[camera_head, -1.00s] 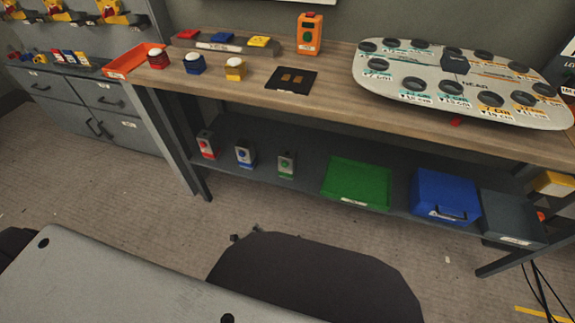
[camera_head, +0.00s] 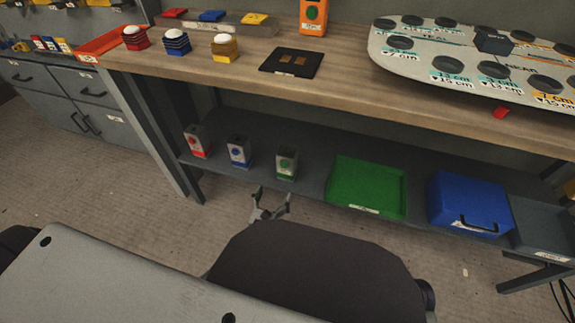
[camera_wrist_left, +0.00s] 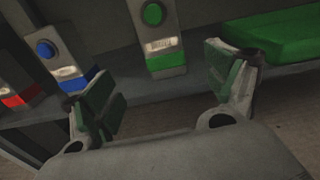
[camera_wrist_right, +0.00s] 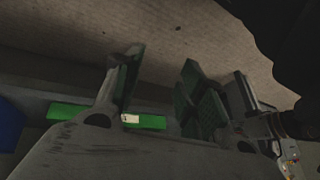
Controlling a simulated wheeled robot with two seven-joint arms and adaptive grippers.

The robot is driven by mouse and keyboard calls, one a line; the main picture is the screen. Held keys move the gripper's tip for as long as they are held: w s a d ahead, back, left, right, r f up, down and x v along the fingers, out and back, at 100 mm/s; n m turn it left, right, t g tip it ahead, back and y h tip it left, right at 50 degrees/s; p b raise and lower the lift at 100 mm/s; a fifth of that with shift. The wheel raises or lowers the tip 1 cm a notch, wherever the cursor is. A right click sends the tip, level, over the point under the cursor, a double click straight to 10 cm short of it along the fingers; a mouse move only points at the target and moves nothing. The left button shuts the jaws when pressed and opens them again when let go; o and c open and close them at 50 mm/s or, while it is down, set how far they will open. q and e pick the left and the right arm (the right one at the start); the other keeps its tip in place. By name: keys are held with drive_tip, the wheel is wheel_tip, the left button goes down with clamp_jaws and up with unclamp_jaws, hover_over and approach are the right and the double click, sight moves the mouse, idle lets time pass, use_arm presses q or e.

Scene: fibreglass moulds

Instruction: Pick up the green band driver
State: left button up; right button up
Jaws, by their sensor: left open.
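The green band driver (camera_head: 287,163) is a small grey upright box with a green round button and a green band near its foot. It stands on the lower shelf, right of two like boxes. In the left wrist view it (camera_wrist_left: 158,35) shows ahead, between the finger directions. My left gripper (camera_head: 271,202) is open and empty, in front of the shelf and just below the box in the picture; its fingers (camera_wrist_left: 165,88) look apart from the box. My right gripper (camera_wrist_right: 160,85) shows only in its own wrist view, open with nothing between its fingers.
A blue-band box (camera_head: 239,152) and a red-band box (camera_head: 197,141) stand left of the green one. A green tray (camera_head: 367,187) and a blue case (camera_head: 470,204) lie to its right on the shelf (camera_head: 313,180). The wooden worktop (camera_head: 350,90) hangs above.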

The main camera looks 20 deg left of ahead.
sight(285, 172)
use_arm(q)
drive_tip(key=shift+w+d+r+m, duration=0.15)
drive_tip(key=shift+d+r+m, duration=0.15)
drive_tip(key=shift+r, duration=0.2)
use_arm(e)
drive_tip(key=shift+w+a+r, duration=0.1)
drive_tip(key=shift+w+r, duration=0.05)
drive_tip(key=shift+r, duration=0.2)
use_arm(q)
drive_tip(key=shift+w, duration=0.2)
drive_tip(key=w+b, duration=0.1)
drive_tip(key=w, duration=0.6)
drive_tip(key=shift+f+b, duration=0.1)
drive_tip(key=shift+b, duration=0.25)
drive_tip(key=shift+w, duration=0.75)
drive_tip(key=shift+w+b, duration=0.4)
drive_tip(key=shift+w, duration=0.1)
drive_tip(key=shift+w+f+b, duration=0.15)
drive_tip(key=shift+w+b, duration=0.25)
drive_tip(key=shift+w, duration=0.45)
drive_tip(key=shift+w+d+b, duration=0.1)
drive_tip(key=shift+w+b, duration=0.2)
drive_tip(key=shift+w, duration=0.85)
use_arm(e)
wheel_tip(285, 172, down, 7)
drive_tip(key=a+t+y, duration=0.1)
drive_tip(key=shift+w+a+m+t, duration=0.2)
drive_tip(key=shift+m+t, duration=0.1)
use_arm(q)
drive_tip(key=shift+c, duration=0.5)
